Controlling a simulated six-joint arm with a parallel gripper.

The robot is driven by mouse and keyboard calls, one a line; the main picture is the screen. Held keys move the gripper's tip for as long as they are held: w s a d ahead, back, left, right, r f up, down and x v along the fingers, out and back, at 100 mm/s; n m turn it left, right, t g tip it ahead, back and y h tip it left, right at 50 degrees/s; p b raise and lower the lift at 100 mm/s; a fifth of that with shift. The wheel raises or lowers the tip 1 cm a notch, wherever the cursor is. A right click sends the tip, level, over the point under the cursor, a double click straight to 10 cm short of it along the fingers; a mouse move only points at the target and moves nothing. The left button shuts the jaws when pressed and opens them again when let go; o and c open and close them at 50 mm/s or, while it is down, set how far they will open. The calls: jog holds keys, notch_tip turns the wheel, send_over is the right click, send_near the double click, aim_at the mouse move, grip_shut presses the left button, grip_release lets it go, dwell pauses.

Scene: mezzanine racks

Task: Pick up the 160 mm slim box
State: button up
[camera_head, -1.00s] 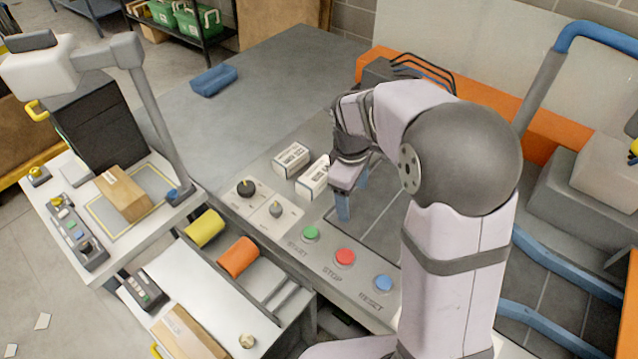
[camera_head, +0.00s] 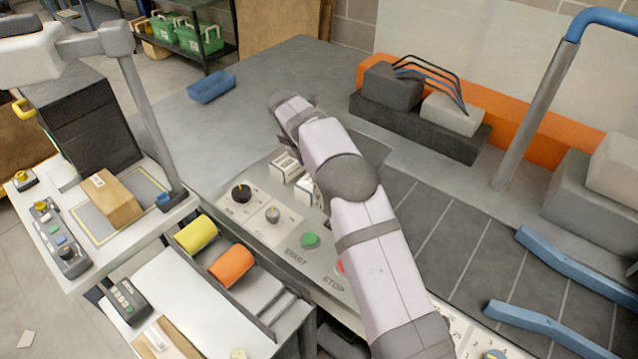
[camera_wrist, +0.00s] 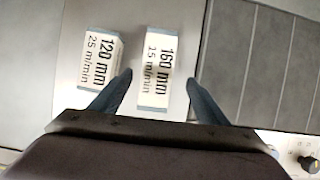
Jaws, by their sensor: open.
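The 160 mm slim box (camera_wrist: 158,68) is white with pale blue ends and black print reading "160 mm 15 m/min". In the wrist view it lies between the two blue-grey fingers, nearer the left one. My gripper (camera_wrist: 159,78) is open and empty, with a fingertip to each side of the box's lower half. Its height above the box is unclear. In the head view the box (camera_head: 304,187) is partly hidden by my arm, and my fingers are hidden. A similar box marked "120 mm 25 m/min" (camera_wrist: 102,60) lies just left, outside the left finger.
The boxes sit on a grey counter beside dark knobs (camera_head: 241,193) and a green START button (camera_head: 310,241). A dark tiled conveyor (camera_head: 455,235) is to the right. A blue tray (camera_head: 211,87) stands farther back. Blue rails (camera_head: 565,263) lie far right.

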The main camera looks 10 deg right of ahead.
jog(key=shift+a+p+x, duration=0.1)
jog(key=shift+p+x, duration=0.8)
jog(key=shift+x, duration=0.9)
jog(key=shift+a+p+x, duration=0.15)
jog(key=shift+p+x, duration=0.7)
jog(key=shift+x, duration=1)
jog(key=shift+w, duration=0.1)
jog(key=c, duration=1.4)
jog(key=shift+o, duration=0.2)
